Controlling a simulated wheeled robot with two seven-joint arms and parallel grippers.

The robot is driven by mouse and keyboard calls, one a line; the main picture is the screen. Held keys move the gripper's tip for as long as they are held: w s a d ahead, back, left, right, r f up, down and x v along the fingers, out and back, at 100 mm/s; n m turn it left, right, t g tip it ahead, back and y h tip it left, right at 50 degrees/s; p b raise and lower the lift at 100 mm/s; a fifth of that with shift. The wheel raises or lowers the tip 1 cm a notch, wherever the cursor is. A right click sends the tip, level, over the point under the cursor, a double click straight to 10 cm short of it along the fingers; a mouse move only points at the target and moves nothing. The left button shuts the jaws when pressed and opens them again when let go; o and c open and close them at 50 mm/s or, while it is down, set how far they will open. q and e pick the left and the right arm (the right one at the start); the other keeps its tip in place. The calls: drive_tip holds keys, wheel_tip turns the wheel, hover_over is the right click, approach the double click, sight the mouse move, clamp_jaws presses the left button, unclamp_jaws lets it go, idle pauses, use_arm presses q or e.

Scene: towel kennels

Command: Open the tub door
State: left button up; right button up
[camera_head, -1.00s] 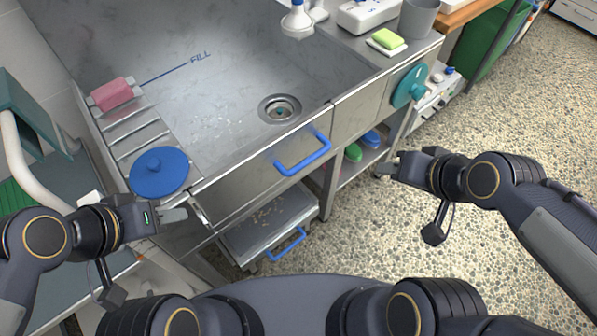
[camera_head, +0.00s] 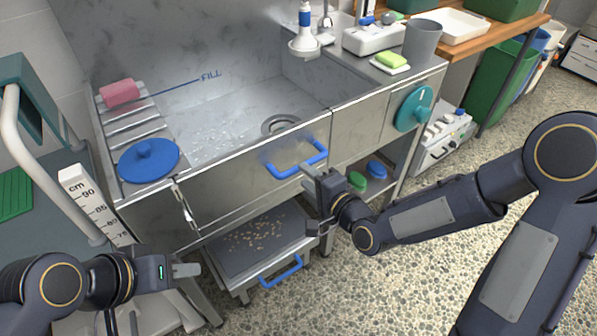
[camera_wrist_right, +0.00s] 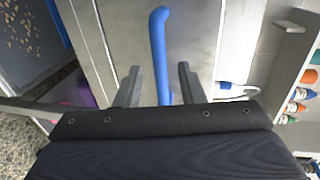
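The tub door (camera_head: 225,183) is the steel front panel of the tub and stands shut, flush with the frame. Its blue bar handle (camera_head: 285,172) is near the top edge. My right gripper (camera_head: 309,172) is at the right part of this handle. In the right wrist view, its two fingers (camera_wrist_right: 158,75) are apart, with the blue handle (camera_wrist_right: 158,45) running between them; I see a gap on both sides.
A lower tray (camera_head: 262,262) with brown bits and its own blue handle (camera_head: 282,272) sits below the door. A teal round knob (camera_head: 413,108) is on the right panel. Speckled floor at the right is free.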

sight(298, 170)
drive_tip(key=x, duration=0.5)
drive_tip(key=shift+w, duration=0.1)
clamp_jaws()
